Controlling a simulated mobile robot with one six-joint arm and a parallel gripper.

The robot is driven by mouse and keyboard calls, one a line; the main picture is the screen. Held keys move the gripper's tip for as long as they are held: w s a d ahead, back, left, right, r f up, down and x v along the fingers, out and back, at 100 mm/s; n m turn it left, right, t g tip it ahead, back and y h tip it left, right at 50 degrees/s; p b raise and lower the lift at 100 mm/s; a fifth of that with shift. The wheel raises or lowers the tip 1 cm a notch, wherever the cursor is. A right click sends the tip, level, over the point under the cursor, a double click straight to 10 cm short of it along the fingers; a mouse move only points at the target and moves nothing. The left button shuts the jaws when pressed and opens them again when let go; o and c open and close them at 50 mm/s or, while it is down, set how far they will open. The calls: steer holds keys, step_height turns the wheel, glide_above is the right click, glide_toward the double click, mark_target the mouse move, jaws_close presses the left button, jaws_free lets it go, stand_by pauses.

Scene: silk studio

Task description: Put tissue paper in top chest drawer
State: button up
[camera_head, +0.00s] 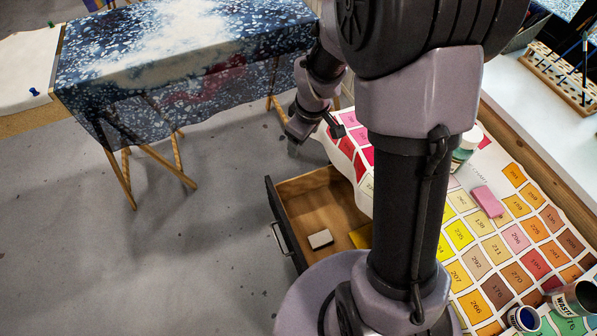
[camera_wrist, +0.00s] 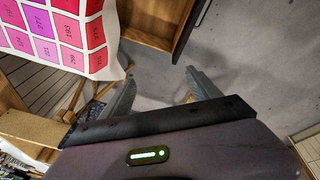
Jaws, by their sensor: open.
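The chest drawer (camera_head: 313,195) is pulled open and shows wooden inner walls and a dark front with a handle. A small pale block (camera_head: 320,239) and a yellow item lie inside it. A pink block-like item (camera_head: 487,201) lies on the chart-covered chest top; I cannot tell whether any of these is the tissue paper. My gripper (camera_head: 313,132) is open above and behind the drawer's far edge, near the cloth corner. In the wrist view my gripper (camera_wrist: 160,80) shows nothing between its fingers, and part of the drawer (camera_wrist: 160,22) is ahead. My arm hides part of the chest top.
A colour chart cloth (camera_head: 515,238) covers the chest top. A bottle (camera_head: 464,150) and tins (camera_head: 575,299) stand on it. A rack (camera_head: 560,75) sits on the white ledge at right. A blue-cloth table (camera_head: 180,60) stands at upper left. The grey floor between is clear.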

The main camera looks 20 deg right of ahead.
steer(key=s+a+r+m+t, duration=0.1)
steer(key=s+a+r+m, duration=0.1)
steer(key=s+r, duration=0.3)
steer(key=s+a+r+m+t, duration=0.1)
steer(key=s+a+r+m, duration=0.15)
steer(key=r, duration=0.55)
steer(key=s+a+r+m+y, duration=0.1)
steer(key=s+a+r+m, duration=0.1)
steer(key=s, duration=0.4)
steer(key=s+a+r+m+t+y, duration=0.1)
steer(key=s+a+r+m, duration=0.2)
steer(key=s, duration=0.4)
steer(key=shift+s+r+m, duration=0.2)
steer(key=shift+r+m, duration=0.65)
steer(key=shift+a, duration=0.1)
